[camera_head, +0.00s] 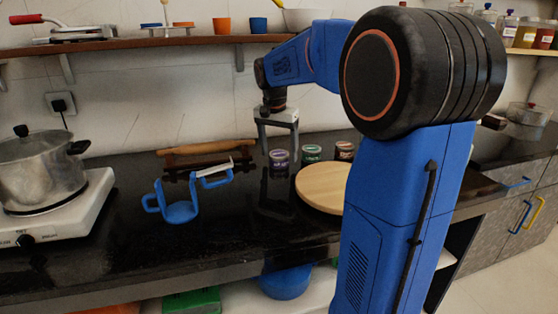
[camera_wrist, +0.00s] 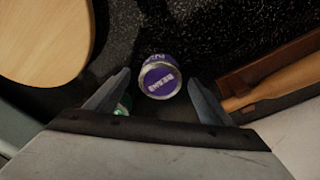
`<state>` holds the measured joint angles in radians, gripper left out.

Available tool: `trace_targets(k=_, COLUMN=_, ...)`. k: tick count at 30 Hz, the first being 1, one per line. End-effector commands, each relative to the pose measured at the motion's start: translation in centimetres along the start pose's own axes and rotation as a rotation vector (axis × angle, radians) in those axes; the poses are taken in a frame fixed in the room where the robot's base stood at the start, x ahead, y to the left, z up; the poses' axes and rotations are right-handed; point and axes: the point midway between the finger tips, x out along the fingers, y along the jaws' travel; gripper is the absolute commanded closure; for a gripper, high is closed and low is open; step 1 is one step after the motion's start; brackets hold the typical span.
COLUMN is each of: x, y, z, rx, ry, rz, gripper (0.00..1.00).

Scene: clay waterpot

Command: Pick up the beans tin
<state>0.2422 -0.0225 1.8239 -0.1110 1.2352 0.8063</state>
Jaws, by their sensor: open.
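The beans tin is the small purple tin (camera_head: 279,158) on the dark counter, leftmost of three tins. My gripper (camera_head: 279,150) points down above the tin and is open. In the wrist view the two fingers (camera_wrist: 159,76) lie on either side of the tin, with gaps, and hold nothing. How far the fingertips are above or beside the tin is hard to tell.
A green tin (camera_head: 312,153) and a reddish tin (camera_head: 343,150) stand to the right. A round wooden board (camera_head: 320,190) lies in front of them. A rolling pin (camera_head: 205,147) on a dark rack lies left. A blue holder (camera_head: 180,212) and a pot (camera_head: 42,175) stand further left.

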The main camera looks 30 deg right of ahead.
Motion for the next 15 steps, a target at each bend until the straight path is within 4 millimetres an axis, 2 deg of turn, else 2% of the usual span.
trace_targets(k=4, x=1.4, y=0.0, z=0.0, rx=0.000, ry=-0.001, rz=0.001, gripper=0.26)
trace_targets(k=12, x=1.8, y=0.0, z=-0.1, rx=0.000, ry=0.001, rz=-0.001, gripper=0.26)
trace_targets(k=13, x=1.8, y=0.0, z=-0.1, rx=0.000, ry=0.001, rz=0.000, gripper=0.28)
trace_targets(k=15, x=1.7, y=0.0, z=-0.1, rx=0.000, ry=0.001, rz=0.000, gripper=0.45)
